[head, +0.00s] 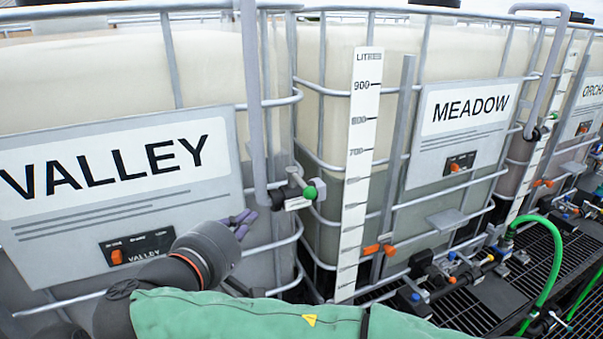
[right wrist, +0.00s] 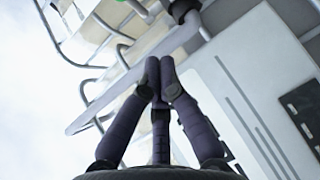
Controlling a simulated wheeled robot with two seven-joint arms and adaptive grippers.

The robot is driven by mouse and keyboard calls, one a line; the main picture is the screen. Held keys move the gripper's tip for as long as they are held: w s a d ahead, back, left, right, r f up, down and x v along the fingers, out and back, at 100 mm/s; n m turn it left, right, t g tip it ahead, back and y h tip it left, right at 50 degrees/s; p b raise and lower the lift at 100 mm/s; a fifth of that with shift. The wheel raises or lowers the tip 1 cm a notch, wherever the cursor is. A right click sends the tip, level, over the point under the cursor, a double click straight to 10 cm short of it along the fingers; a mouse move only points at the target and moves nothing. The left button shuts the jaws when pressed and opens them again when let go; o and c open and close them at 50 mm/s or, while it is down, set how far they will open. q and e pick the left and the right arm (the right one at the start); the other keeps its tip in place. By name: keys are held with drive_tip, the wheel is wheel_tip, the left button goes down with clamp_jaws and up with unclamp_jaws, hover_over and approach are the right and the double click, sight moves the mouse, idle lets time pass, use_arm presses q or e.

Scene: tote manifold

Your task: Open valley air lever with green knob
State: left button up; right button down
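The VALLEY air lever is a small grey fitting on the pipe beside the VALLEY tote, with a round green knob (head: 311,192) on its right side. In the head view my right gripper (head: 243,220) is left of and slightly below the knob, apart from it, in front of the VALLEY tote's right side. In the right wrist view its purple fingers (right wrist: 160,75) come together at the tips with nothing between them. A dark fitting with a bit of green shows at that view's top edge, partly cut off. My left gripper is in neither view.
The VALLEY sign (head: 205,125) and its orange-switch panel (head: 138,245) are left of my gripper. A white litre scale (head: 360,150) stands right of the knob, before the MEADOW tote. Grey cage bars surround the totes. Pipes and a green hose (head: 555,262) are at lower right.

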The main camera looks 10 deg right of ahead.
sight(300, 182)
drive_tip(key=w+d, duration=0.2)
drive_tip(key=d, duration=0.1)
drive_tip(key=w+d+p, duration=0.1)
drive_tip(key=w+d, duration=0.2)
drive_tip(key=w+d+p, duration=0.1)
drive_tip(key=w+d, duration=0.2)
drive_tip(key=shift+f, duration=0.3)
idle(0.4)
